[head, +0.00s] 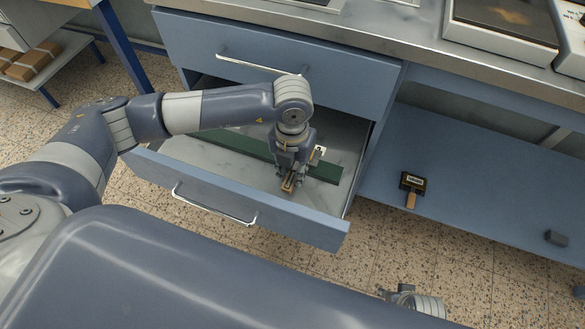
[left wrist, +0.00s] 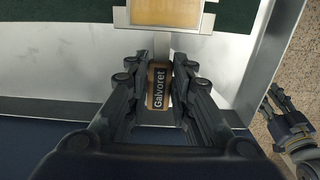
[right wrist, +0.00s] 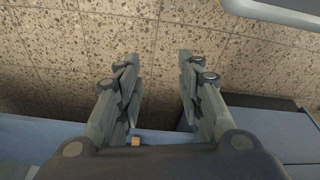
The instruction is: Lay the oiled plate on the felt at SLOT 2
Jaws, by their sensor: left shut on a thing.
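My left gripper (head: 288,186) reaches down into the open drawer and is shut on a brown piece with a dark label reading "Galvoret" (left wrist: 158,88). Just beyond it, in the left wrist view, a pale-framed piece with a tan face (left wrist: 166,12) lies over the green felt (left wrist: 60,15). I cannot tell whether it is joined to the held piece. The felt strip (head: 240,146) runs along the drawer; no slot mark can be read. My right gripper (right wrist: 160,95) is open and empty above the speckled floor.
The drawer (head: 215,198) is pulled out, with a metal floor and a front handle. A dark block with a label and wooden handle (head: 412,183) lies on the blue lower shelf (head: 470,205) at right. The steel worktop (head: 370,38) is above.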

